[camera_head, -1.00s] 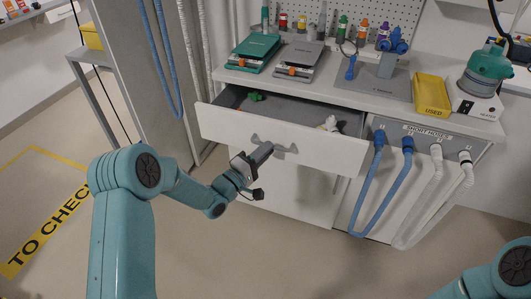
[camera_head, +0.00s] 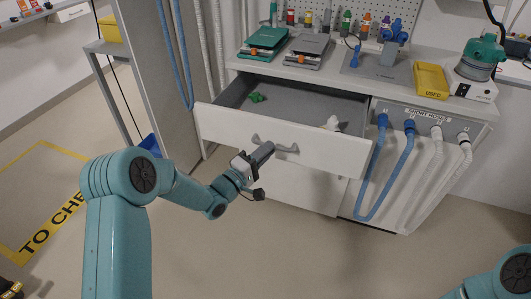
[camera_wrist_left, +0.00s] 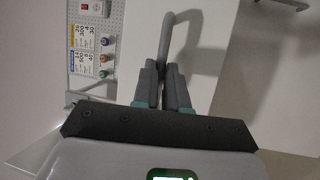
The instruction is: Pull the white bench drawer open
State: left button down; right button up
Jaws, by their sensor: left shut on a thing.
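The white bench drawer (camera_head: 230,128) stands well out from the bench, its grey inside showing. A green piece (camera_head: 257,97) and a whitish piece (camera_head: 331,123) lie in it. My left gripper (camera_head: 263,151) is at the grey bar handle (camera_head: 285,148) on the drawer front. In the left wrist view its fingers (camera_wrist_left: 164,85) are shut on the handle (camera_wrist_left: 167,40). Of my right arm, only a teal part shows at the lower right of the head view; its gripper is out of view.
On the bench top are a green scale (camera_head: 264,43), a grey scale (camera_head: 307,50) and a yellow USED bin (camera_head: 431,80). Blue hoses (camera_head: 374,190) and white hoses (camera_head: 428,185) hang right of the drawer. The floor in front is clear.

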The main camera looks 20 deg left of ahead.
pick_arm(q)
jog(key=shift+s, duration=0.2)
pick_arm(e)
jog(key=shift+s, duration=0.4)
pick_arm(q)
jog(key=c, duration=1.2)
grip_release()
jog(key=shift+w, duration=0.1)
jog(key=shift+o, duration=0.2)
pick_arm(e)
jog(key=shift+w, duration=0.1)
pick_arm(q)
jog(key=v, duration=1.6)
jog(key=shift+s, duration=0.2)
pick_arm(e)
jog(key=shift+r, duration=0.15)
pick_arm(q)
jog(key=shift+f, duration=0.1)
